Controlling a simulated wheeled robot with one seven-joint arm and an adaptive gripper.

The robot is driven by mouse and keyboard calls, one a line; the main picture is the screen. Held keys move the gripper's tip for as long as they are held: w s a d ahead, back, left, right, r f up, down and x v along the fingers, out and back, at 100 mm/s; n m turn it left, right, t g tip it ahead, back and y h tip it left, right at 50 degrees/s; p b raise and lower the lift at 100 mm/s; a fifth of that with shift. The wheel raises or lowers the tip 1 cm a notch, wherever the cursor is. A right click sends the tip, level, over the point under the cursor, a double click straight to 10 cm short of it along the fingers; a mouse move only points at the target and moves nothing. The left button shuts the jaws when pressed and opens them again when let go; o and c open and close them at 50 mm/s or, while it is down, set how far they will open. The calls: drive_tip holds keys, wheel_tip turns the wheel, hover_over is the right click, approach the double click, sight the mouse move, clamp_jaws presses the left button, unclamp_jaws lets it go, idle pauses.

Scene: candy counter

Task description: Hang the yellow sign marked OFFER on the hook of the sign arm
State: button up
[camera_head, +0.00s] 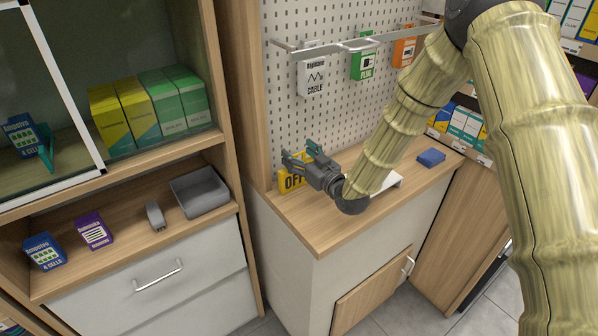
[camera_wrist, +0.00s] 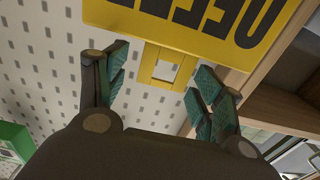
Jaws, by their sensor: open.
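The yellow sign (camera_head: 289,182) with black lettering stands at the back left of the wooden counter, partly hidden by my gripper (camera_head: 299,157). In the wrist view the sign (camera_wrist: 140,15) appears upside down at the top, its lettering cut off by the frame. Its yellow tab with a square opening (camera_wrist: 166,68) lies between my open fingers (camera_wrist: 160,80). Gaps show on both sides of the tab, and I see no grip on it. A grey metal bar (camera_head: 345,46) runs in front of the pegboard; I cannot make out the sign arm's hook for certain.
Packs marked CABLE (camera_head: 311,75) and PLUG (camera_head: 363,62) and an orange pack (camera_head: 404,50) hang at the pegboard (camera_head: 290,115). A blue box (camera_head: 431,157) and a white item (camera_head: 390,183) lie on the counter (camera_head: 330,225). A shelf cabinet (camera_head: 225,130) stands close on the left.

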drive_tip(key=shift+a, duration=0.1)
drive_tip(key=c, duration=1.1)
drive_tip(key=shift+r, duration=0.15)
drive_tip(key=shift+c, duration=0.2)
